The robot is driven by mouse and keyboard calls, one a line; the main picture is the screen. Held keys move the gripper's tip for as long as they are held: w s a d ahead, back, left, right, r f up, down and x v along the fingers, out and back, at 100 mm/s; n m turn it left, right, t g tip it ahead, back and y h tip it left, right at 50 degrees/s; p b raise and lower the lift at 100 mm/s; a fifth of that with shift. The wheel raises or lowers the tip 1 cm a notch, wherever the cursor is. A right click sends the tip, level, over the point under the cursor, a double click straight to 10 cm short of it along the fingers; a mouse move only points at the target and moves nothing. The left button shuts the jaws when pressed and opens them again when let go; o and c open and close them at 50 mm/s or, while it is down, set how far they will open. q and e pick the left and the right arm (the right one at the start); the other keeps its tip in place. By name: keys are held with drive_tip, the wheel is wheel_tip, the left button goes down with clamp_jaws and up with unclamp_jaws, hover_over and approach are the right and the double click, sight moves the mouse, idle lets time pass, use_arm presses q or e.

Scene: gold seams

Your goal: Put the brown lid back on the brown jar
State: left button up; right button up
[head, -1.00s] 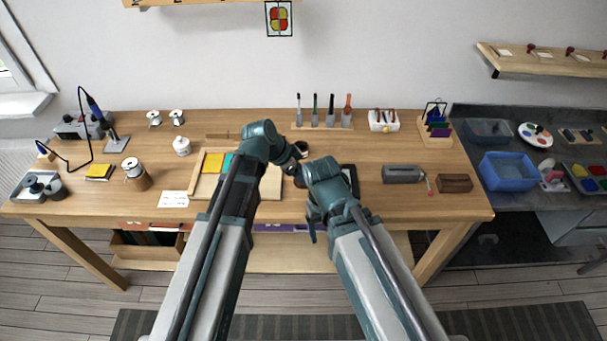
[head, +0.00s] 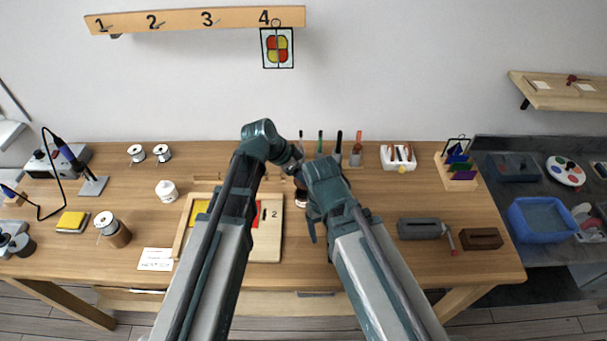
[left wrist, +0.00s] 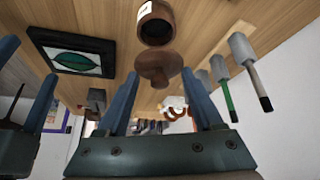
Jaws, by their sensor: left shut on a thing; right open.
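The brown jar (left wrist: 155,30) stands on the wooden table, its dark open mouth showing in the left wrist view; it has a white label. In the head view the jar (head: 301,198) shows small between my forearms. The brown lid (left wrist: 154,62) is between the fingers of my left gripper (left wrist: 158,78), which is shut on it. The lid is close to the jar's mouth but apart from it. My right gripper (head: 320,226) is open and empty, beside the jar; one blue finger shows below its wrist, and the rest is mostly hidden.
A dark frame with a green leaf shape (left wrist: 80,58) lies near the jar. Several upright handled tools (head: 338,148) stand behind it. A wooden tray (head: 265,247) lies left of the jar. Bare table shows at the front right.

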sight(299, 183)
use_arm(q)
drive_tip(key=shift+s, duration=0.1)
use_arm(e)
drive_tip(key=shift+s, duration=0.1)
use_arm(q)
drive_tip(key=shift+f+b, duration=2.1)
drive_tip(key=shift+b, duration=0.05)
use_arm(e)
drive_tip(key=shift+f, duration=2.1)
use_arm(q)
drive_tip(key=shift+f+b, duration=0.55)
drive_tip(key=shift+f, duration=0.05)
use_arm(e)
drive_tip(key=shift+f, duration=0.55)
use_arm(q)
drive_tip(key=shift+s+f+b, duration=0.1)
drive_tip(key=shift+f+b, duration=0.15)
drive_tip(key=shift+b, duration=0.1)
use_arm(e)
drive_tip(key=shift+s+f, duration=0.1)
drive_tip(key=shift+f, duration=0.2)
use_arm(q)
drive_tip(key=o, duration=1.4)
drive_tip(key=shift+a, duration=0.1)
drive_tip(key=shift+c, duration=0.2)
use_arm(e)
drive_tip(key=shift+s, duration=0.1)
